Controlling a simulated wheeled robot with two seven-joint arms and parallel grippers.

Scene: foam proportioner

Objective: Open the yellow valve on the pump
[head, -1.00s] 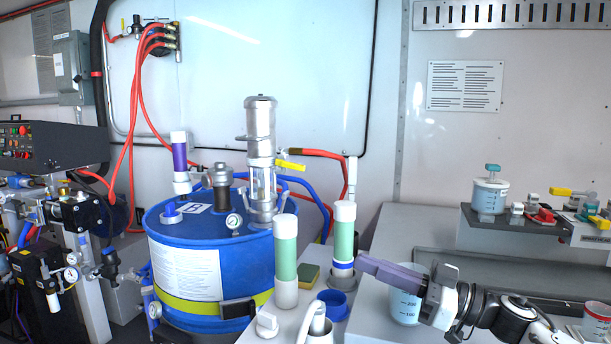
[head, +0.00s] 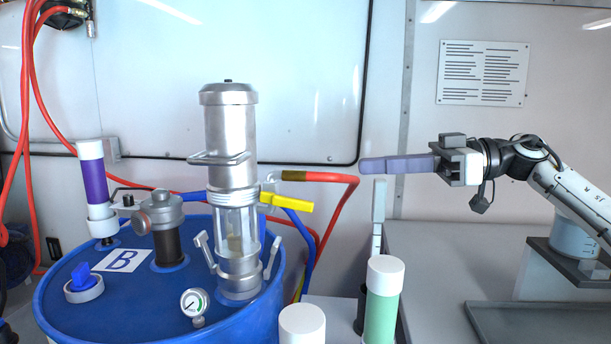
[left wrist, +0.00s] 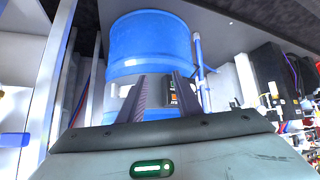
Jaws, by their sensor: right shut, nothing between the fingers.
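The yellow valve handle (head: 287,202) sticks out to the right from the side of the silver pump (head: 230,130), near the end of a red hose. The pump stands upright on the blue drum (head: 130,250). My right gripper (head: 364,165) is shut and empty, pointing left. In the picture it is to the right of the yellow handle and a little higher, apart from it. My left gripper shows only in the left wrist view (left wrist: 157,82), with its two dark fingers apart and nothing seen between them. The drum (left wrist: 150,45) is beyond them.
The red hose (head: 330,178) and blue hoses run beside the valve. A pressure gauge (head: 195,304) and a purple-banded cylinder (head: 95,185) are on the drum. A green cylinder (head: 382,305) stands below my right gripper. A grey counter (head: 440,250) lies at the right.

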